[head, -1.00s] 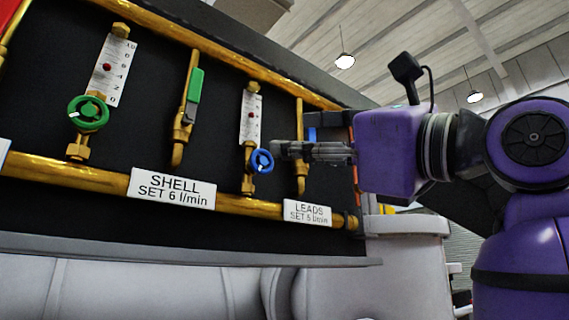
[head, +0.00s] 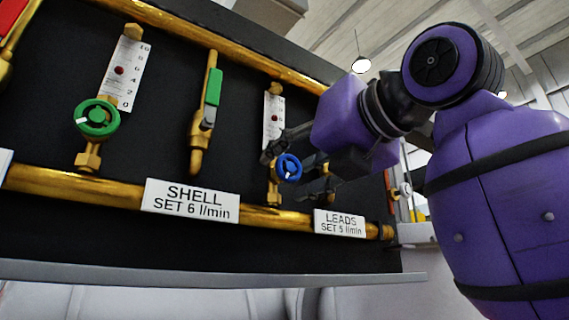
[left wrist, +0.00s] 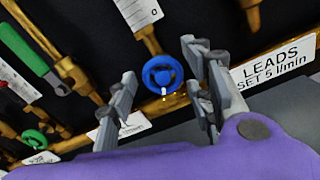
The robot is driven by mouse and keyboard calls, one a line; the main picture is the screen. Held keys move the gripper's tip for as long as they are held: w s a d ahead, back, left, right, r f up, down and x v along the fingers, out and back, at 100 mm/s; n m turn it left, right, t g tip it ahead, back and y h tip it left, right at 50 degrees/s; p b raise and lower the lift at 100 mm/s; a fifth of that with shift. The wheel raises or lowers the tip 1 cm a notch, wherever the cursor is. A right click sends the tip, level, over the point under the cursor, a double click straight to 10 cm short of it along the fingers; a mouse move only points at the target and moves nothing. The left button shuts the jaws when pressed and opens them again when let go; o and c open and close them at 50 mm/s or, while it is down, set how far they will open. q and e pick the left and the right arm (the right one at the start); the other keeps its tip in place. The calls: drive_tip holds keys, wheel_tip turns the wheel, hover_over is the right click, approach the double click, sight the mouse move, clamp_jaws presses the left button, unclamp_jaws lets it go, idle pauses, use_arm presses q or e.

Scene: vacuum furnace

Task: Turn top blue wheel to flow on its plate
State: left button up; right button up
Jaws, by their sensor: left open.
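The blue wheel (head: 289,168) sits on a brass valve below a white scale (head: 273,120) with a red ball. The LEADS plate (head: 340,223), to its lower right, reads "SET 5 l/min". My left gripper (head: 294,172) is open, with one finger to the upper left of the wheel and the other to its lower right. In the left wrist view the blue wheel (left wrist: 163,74) shows between the open fingers of my left gripper (left wrist: 159,62), its white mark toward the bottom. I cannot tell whether the fingers touch it. My right gripper is out of view.
A green wheel (head: 97,118) with its own scale (head: 127,75) is at the left, above the SHELL plate (head: 190,200). A green lever (head: 213,87) stands between the two scales. Brass pipes (head: 90,189) cross the black panel (head: 60,235).

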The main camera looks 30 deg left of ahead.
use_arm(q)
drive_tip(key=shift+w+a+r, duration=0.1)
drive_tip(key=shift+a, duration=0.6)
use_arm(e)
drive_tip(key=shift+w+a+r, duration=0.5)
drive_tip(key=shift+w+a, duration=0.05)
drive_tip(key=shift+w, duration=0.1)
use_arm(q)
drive_tip(key=shift+w, duration=0.1)
drive_tip(key=shift+c, duration=0.8)
drive_tip(key=c, duration=0.9)
drive_tip(key=shift+n, duration=0.6)
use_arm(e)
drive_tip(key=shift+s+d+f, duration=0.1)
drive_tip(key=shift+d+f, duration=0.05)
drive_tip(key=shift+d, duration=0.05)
